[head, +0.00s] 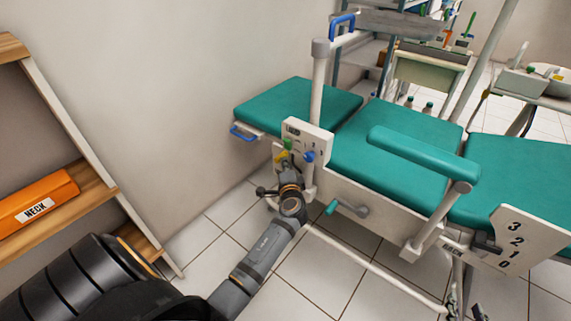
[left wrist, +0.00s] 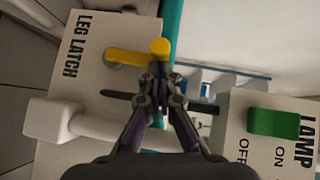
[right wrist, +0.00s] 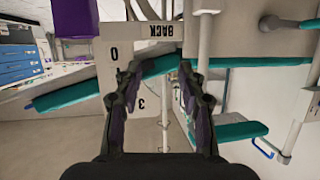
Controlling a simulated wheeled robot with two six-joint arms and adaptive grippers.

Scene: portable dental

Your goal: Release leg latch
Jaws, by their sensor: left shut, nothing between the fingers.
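The leg latch is a yellow lever (left wrist: 128,57) with a round yellow knob, on a white plate marked LEG LATCH (left wrist: 83,38) in the left wrist view. My left gripper (left wrist: 161,72) is shut and empty, its fingertips just below the yellow knob; I cannot tell whether they touch it. A dark slot lies in the plate below the lever. In the head view my left gripper (head: 287,177) is at the chair's side, by the yellow lever (head: 282,157). My right gripper (right wrist: 156,78) is open and empty, facing a plate marked BACK (right wrist: 165,30).
A green lamp switch (left wrist: 273,123) is to the right of the left gripper. The green dental chair (head: 400,150) fills the middle, with a blue handle (head: 243,132) at its left end. A wooden shelf (head: 85,215) holding an orange NECK box (head: 37,203) stands left. Tiled floor lies below.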

